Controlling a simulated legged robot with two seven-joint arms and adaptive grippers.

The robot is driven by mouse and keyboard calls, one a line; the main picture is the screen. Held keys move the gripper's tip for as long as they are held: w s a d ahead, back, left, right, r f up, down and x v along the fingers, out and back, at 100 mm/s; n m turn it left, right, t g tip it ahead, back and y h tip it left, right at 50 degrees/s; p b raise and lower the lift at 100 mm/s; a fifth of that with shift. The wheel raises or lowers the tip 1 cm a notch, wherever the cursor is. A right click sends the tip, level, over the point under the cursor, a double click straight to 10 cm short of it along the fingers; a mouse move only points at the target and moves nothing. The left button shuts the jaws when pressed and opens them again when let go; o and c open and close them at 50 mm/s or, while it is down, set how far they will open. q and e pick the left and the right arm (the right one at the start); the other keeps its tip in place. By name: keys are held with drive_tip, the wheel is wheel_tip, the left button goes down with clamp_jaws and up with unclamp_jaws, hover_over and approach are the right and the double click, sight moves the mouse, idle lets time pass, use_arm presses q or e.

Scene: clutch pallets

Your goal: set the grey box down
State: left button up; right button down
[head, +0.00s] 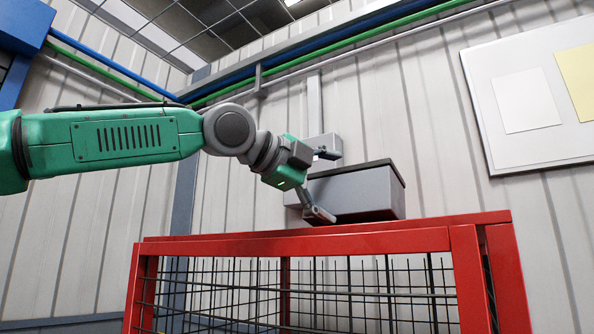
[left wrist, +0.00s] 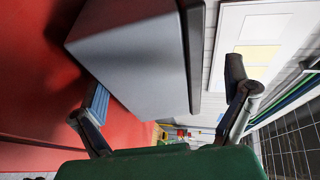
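The grey box (head: 352,192) has a dark lid and shows at the top of the red mesh-sided cage (head: 300,243) in the head view. I cannot tell whether its underside touches the cage. My left gripper (head: 322,184) is at the box's left end, with one finger near the lid and the other by the lower edge. In the left wrist view the grey box (left wrist: 140,55) lies ahead of my left gripper (left wrist: 165,95), whose fingers are spread wide. The lid-side finger stands apart from the box; contact at the lower finger is unclear. My right gripper is not in view.
A ribbed wall stands behind, with blue and green pipes (head: 330,52) along its top. A white board with sheets (head: 528,100) hangs at the right. A blue object (head: 22,40) is at the upper left. A broad red surface (left wrist: 35,100) fills the left of the wrist view.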

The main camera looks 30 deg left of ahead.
use_arm(q)
drive_tip(key=b+v, duration=0.3)
drive_tip(key=v, duration=0.8)
drive_tip(key=shift+s+f, duration=0.1)
drive_tip(key=shift+f, duration=0.05)
